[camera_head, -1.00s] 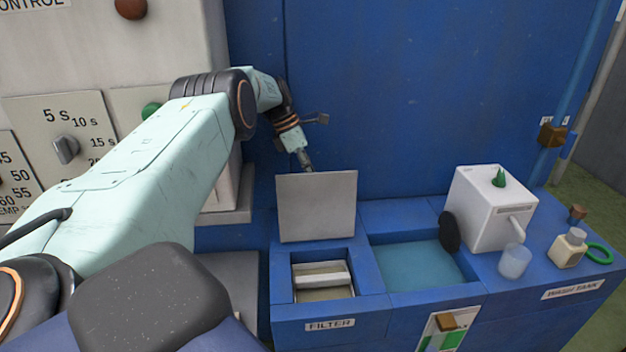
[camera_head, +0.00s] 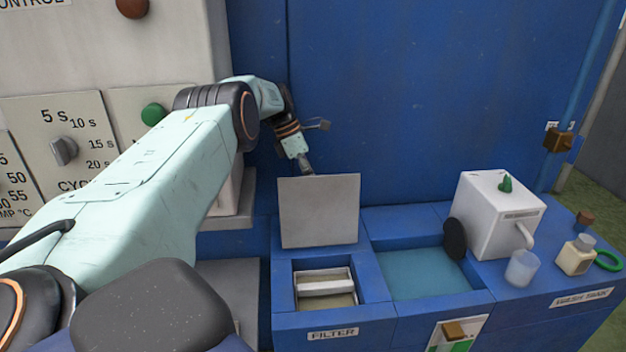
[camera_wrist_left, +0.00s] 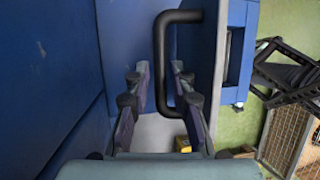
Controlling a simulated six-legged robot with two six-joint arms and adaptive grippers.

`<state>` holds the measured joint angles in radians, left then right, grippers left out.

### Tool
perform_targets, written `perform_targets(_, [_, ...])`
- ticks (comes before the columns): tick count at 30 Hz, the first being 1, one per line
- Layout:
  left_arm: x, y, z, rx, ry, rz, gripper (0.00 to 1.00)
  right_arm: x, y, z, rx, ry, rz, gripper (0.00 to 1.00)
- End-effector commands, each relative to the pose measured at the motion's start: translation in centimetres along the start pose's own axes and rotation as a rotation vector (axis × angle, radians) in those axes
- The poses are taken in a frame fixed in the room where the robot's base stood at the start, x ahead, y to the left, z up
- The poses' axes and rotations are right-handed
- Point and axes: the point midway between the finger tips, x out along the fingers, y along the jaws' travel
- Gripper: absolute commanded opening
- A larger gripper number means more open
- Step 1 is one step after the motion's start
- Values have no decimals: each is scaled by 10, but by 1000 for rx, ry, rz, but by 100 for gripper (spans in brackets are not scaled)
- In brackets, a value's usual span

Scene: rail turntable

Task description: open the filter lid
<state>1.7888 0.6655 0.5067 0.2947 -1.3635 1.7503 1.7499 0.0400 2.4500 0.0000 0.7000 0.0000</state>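The filter lid (camera_head: 319,211) is a light grey square plate. It stands upright at the back edge of the filter box, above the label FILTER, so the opening shows. A white filter part (camera_head: 324,285) lies inside. My left gripper (camera_head: 308,168) is just behind the lid's top edge, its tip partly hidden by the lid. In the left wrist view the fingers (camera_wrist_left: 159,95) are apart, with a black bar handle (camera_wrist_left: 166,60) between them; I cannot tell whether they touch it. My right gripper is not in view.
Right of the filter is an open tank (camera_head: 420,272) of blue water. Beyond it stand a white box (camera_head: 492,215) with a green knob, a clear cup (camera_head: 521,268) and a small bottle (camera_head: 577,255). A tall blue wall (camera_head: 400,100) rises behind.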

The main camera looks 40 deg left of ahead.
Motion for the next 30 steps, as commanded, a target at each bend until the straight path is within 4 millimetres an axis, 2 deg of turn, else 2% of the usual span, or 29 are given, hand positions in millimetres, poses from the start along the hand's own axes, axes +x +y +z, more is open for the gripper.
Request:
perform_targets(3, [-1, 1, 2, 2, -3, 2, 36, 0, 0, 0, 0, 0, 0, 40])
perform_targets(14, [-7, 0, 6, 5, -8, 6, 36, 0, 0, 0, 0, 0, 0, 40])
perform_targets(17, [-19, -2, 11, 5, -9, 7, 36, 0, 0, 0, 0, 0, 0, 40])
perform_targets(24, [-60, -12, 28, 6, -8, 7, 36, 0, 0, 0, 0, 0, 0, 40])
perform_targets(30, [-85, -19, 37, 4, -5, 6, 36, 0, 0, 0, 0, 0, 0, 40])
